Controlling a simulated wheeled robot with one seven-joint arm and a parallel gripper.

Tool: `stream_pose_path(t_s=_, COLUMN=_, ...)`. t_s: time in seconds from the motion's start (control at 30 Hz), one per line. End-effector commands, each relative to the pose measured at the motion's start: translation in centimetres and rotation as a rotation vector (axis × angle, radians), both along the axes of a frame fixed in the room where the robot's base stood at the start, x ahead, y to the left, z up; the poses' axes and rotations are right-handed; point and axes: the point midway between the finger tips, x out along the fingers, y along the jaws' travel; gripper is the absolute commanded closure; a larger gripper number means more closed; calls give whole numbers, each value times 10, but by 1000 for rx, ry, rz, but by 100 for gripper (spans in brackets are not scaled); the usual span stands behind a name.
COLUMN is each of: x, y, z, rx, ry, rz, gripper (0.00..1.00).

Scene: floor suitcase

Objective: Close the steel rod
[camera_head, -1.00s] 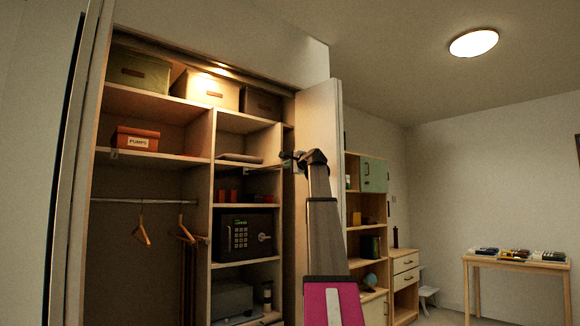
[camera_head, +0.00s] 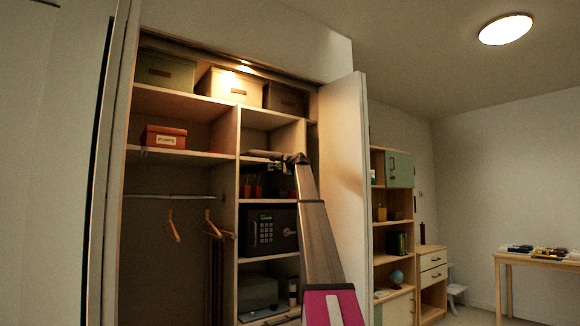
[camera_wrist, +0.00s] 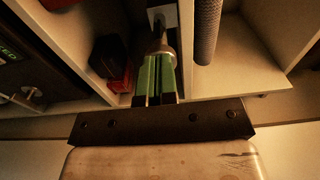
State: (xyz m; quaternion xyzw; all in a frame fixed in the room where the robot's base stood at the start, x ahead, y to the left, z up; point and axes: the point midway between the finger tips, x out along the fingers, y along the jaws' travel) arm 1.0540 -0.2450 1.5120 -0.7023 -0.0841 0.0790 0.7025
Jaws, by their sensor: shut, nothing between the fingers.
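The steel rod (camera_wrist: 160,49) shows in the wrist view as a short metal piece with a flared end, in front of a pale mount. My gripper (camera_wrist: 156,62) has its green fingers together, with their tips at the rod's end. Contact cannot be told for sure, and the fingers partly cover the rod. In the head view, my dark wrist (camera_head: 298,158) is at the closet's middle shelf, on the right side. The rod cannot be made out clearly there.
A grey roll (camera_wrist: 207,30) lies right of the rod. Red items (camera_wrist: 118,75) stand to the left. A black safe (camera_head: 268,231) sits on a shelf below. The open closet door (camera_head: 343,170) stands close to the right of my arm.

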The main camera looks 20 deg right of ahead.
Motion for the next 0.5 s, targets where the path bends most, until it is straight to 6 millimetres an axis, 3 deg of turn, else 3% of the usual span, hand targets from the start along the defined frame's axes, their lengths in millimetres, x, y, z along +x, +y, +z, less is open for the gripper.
stream_pose_path(t_s=0.03, x=11, y=2, z=1, rx=0, ry=0, rz=-1, gripper=100)
stream_pose_path(t_s=0.2, x=27, y=7, z=1, rx=0, ry=-1, rz=-1, gripper=100)
stream_pose_path(t_s=0.5, x=33, y=9, z=1, rx=1, ry=-2, rz=-1, gripper=100)
